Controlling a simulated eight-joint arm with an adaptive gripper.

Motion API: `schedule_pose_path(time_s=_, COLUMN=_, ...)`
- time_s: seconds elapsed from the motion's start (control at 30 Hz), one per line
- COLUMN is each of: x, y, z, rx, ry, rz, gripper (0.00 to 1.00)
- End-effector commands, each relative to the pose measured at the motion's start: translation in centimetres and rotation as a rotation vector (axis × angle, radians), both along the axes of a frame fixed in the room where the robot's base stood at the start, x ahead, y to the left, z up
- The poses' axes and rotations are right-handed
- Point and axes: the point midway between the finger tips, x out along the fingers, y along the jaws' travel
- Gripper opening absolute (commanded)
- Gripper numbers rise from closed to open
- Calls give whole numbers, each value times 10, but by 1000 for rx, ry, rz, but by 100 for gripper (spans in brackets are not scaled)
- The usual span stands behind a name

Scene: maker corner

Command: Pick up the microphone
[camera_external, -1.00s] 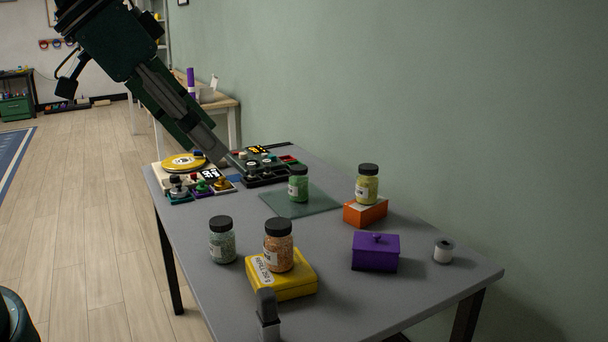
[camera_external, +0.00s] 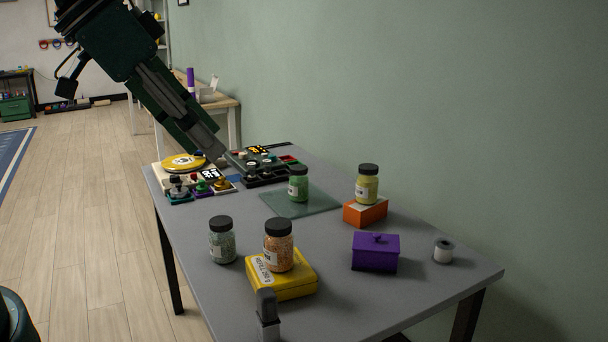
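I cannot pick out a microphone for certain. A small pale shape (camera_external: 222,162) shows at my gripper's tip, too small to identify. My gripper (camera_external: 212,155) points down and to the right over the far end of the grey table, between the turntable with a yellow disc (camera_external: 183,162) and the dark mixer-like panel (camera_external: 262,170). Its fingers look close together from this side, but any gap between them, or anything held, is hidden.
Small coloured knob pieces (camera_external: 201,187) sit at the table's left edge. A green jar (camera_external: 298,184) stands on a glass sheet (camera_external: 318,205). A yellow box (camera_external: 294,284), an orange box (camera_external: 366,212) and a purple box (camera_external: 375,256) are nearer. The grey table (camera_external: 190,220) has bare room between.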

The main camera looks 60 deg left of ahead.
Motion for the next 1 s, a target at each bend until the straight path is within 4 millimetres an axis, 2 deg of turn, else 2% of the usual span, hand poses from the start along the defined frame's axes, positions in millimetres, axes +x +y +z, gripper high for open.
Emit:
schedule_pose_path(time_s=0.47, x=6, y=-1, z=-7, rx=36, ry=24, rz=-53, gripper=38)
schedule_pose_path(time_s=1.0, x=34, y=-6, z=-55, rx=230, ry=167, rz=-400, gripper=38)
